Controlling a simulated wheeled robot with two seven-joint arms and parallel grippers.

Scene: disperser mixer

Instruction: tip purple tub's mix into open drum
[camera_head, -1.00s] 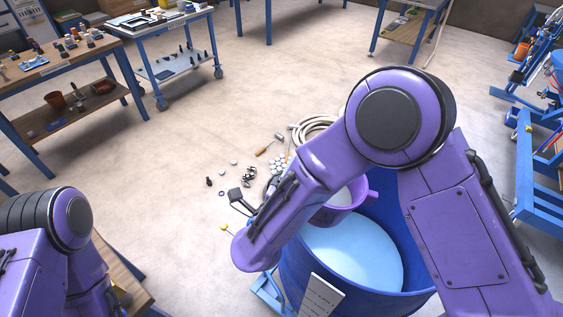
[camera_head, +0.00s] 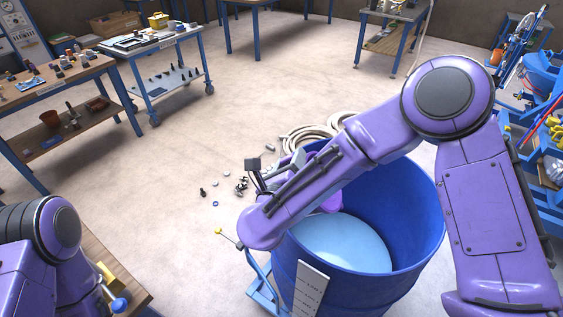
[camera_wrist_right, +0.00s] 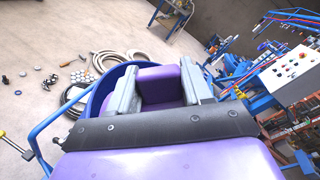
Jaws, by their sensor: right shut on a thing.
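The open blue drum (camera_head: 425,215) stands below my right arm, with a pale blue surface (camera_head: 345,243) inside. My right gripper (camera_wrist_right: 162,80) shows in the wrist view, its grey fingers shut on the purple tub (camera_wrist_right: 160,88). In the head view only a little of the tub (camera_head: 331,203) shows, below my forearm and over the drum's opening. The forearm hides most of the tub and gripper there. The tub's mouth is hidden, so I cannot tell its tilt or contents. My left arm is at the lower left, its gripper out of view.
A white scale plate (camera_head: 311,288) is on the drum's front. Coiled hose (camera_head: 312,135) and small parts (camera_head: 241,184) lie on the floor behind and left. Workbenches (camera_head: 155,45) stand at the back left. Blue equipment (camera_head: 545,75) is at the right. The middle floor is clear.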

